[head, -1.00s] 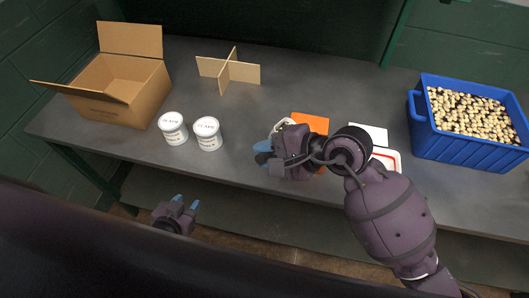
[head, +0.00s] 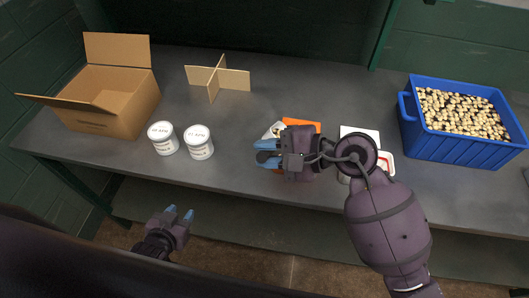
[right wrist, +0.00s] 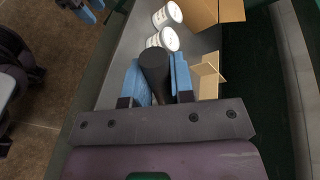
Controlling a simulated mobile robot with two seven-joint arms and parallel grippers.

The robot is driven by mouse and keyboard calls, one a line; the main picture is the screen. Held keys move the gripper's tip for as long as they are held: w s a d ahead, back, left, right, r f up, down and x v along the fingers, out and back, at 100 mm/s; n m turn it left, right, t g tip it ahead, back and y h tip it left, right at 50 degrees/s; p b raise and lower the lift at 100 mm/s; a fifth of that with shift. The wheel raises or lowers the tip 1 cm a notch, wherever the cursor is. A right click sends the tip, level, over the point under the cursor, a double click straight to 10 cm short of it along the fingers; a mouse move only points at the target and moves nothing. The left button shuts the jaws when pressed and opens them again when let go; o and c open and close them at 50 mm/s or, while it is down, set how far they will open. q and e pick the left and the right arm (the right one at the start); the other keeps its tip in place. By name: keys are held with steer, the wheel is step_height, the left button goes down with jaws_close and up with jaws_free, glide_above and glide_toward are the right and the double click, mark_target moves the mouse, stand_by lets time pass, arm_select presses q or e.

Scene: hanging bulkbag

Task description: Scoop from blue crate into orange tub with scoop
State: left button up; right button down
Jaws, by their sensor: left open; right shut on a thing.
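The blue crate (head: 455,150) stands at the right of the bench, filled with many small pale and dark pieces (head: 460,112). My right gripper (head: 266,154) is over the middle of the bench, shut on a black handle, seemingly the scoop's; the handle shows between the blue fingers in the right wrist view (right wrist: 154,72). The scoop's head cannot be made out clearly. An orange thing (head: 302,124), probably the orange tub, is mostly hidden behind my right gripper. My left gripper (head: 180,213) is open and empty in front of the bench's front edge.
Two white lidded jars (head: 163,140) (head: 199,144) stand left of my right gripper. An open cardboard box (head: 110,110) and a cardboard divider (head: 216,78) are farther back. A white card (head: 360,134) and a red-and-white item (head: 385,162) lie near my right arm.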

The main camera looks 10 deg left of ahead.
arm_select(q)
steer(key=shift+w+f+b, duration=0.15)
steer(key=shift+f+b, duration=0.05)
steer(key=shift+b, duration=0.15)
arm_select(e)
steer(key=shift+w+d+r+m+y, duration=0.25)
steer(key=shift+d+r+m+y, duration=0.1)
steer(key=shift+d+y, duration=0.3)
arm_select(q)
steer(key=shift+f, duration=0.1)
arm_select(e)
steer(key=shift+w+d+r+m+y, duration=0.3)
steer(key=shift+d+y, duration=0.2)
steer(key=shift+y, duration=0.25)
steer(key=shift+s+a, duration=0.1)
